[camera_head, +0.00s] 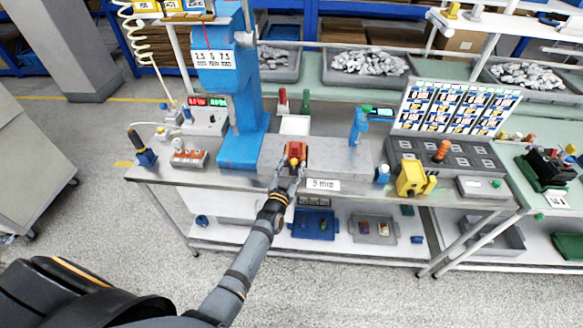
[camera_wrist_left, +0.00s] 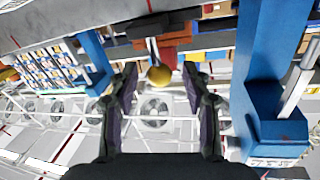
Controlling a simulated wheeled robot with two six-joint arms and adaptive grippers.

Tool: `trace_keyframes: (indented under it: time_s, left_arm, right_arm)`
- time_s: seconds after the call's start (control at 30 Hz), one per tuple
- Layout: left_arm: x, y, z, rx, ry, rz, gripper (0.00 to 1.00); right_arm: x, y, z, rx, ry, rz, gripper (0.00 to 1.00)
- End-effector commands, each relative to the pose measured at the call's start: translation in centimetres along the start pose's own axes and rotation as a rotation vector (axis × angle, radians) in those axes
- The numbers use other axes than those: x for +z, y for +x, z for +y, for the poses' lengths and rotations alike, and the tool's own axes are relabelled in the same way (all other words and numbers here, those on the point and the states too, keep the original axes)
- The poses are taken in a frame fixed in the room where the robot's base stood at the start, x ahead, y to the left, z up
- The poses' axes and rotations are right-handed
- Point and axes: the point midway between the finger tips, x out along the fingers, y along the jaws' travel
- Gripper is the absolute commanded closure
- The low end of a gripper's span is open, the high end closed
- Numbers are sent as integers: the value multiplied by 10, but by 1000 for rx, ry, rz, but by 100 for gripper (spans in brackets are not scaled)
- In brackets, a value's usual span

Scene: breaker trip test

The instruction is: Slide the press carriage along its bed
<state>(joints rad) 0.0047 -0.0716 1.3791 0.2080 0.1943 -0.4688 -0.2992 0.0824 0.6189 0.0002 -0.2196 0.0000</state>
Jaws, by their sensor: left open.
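The press carriage (camera_head: 295,153) is a small red block with orange-yellow parts, sitting on the grey bed (camera_head: 342,157) just right of the blue press (camera_head: 240,100). In the left wrist view the red carriage (camera_wrist_left: 170,42) has a rod ending in a yellow ball knob (camera_wrist_left: 159,75). My left gripper (camera_head: 288,178) is at the front edge of the bed, in front of the carriage. In the left wrist view the left gripper's fingers (camera_wrist_left: 160,78) are apart, with the knob between them in the picture; I cannot tell whether they touch it. My right gripper is not in view.
The blue press column stands left of the carriage. A blue stop-like post (camera_head: 358,126) stands toward the bed's right. A yellow device (camera_head: 411,180) and a grey panel with an orange knob (camera_head: 441,150) stand further right. The bed surface between carriage and post looks clear.

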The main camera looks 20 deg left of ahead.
Motion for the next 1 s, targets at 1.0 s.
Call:
trace_keyframes:
  time_s: [1.0]
  left_arm:
    - [0, -120, 0, 0, 0, 0, 52]
  right_arm:
    - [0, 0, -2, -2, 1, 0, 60]
